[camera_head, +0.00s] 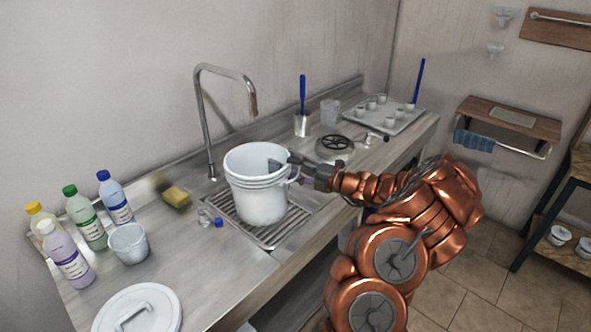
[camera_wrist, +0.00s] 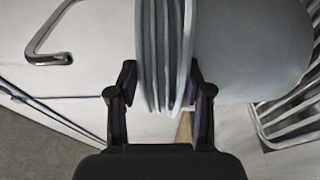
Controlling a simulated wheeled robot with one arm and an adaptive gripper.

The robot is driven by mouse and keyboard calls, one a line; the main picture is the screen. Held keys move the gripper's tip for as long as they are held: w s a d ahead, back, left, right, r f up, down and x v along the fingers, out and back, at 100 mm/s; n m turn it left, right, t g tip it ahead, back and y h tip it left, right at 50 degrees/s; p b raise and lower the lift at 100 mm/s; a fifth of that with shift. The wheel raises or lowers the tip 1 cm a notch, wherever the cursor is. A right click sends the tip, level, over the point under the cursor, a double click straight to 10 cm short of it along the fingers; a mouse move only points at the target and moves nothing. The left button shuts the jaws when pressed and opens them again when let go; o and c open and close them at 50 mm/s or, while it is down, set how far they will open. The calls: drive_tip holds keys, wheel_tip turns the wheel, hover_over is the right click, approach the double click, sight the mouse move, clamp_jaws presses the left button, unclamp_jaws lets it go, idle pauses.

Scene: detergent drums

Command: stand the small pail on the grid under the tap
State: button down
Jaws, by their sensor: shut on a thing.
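A white pail (camera_head: 262,200) with a ribbed collar stands upright over the metal grid (camera_head: 238,231). I cannot tell whether its base touches the bars. My gripper (camera_head: 283,168) is shut on the pail's right rim. In the wrist view, the fingers of my gripper (camera_wrist: 160,92) flank the ribbed collar, and the pail wall (camera_wrist: 245,50) lies to the right. The grid (camera_wrist: 300,110) shows at the right edge there. The tap (camera_head: 204,105) rises behind the pail, its spout end (camera_head: 253,104) above the pail's opening. The tap also shows in the wrist view (camera_wrist: 48,50).
Several bottles (camera_head: 88,222) and a smaller grey-white tub (camera_head: 129,243) stand left on the counter. A white lid (camera_head: 140,308) lies in front. A sponge (camera_head: 177,196) lies near the grid. A burner (camera_head: 335,145) and a tray of cups (camera_head: 383,122) are at right.

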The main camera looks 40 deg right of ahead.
drive_tip(key=shift+f, duration=0.45)
idle(0.3)
drive_tip(key=shift+c, duration=2)
unclamp_jaws()
drive_tip(key=v, duration=1.2)
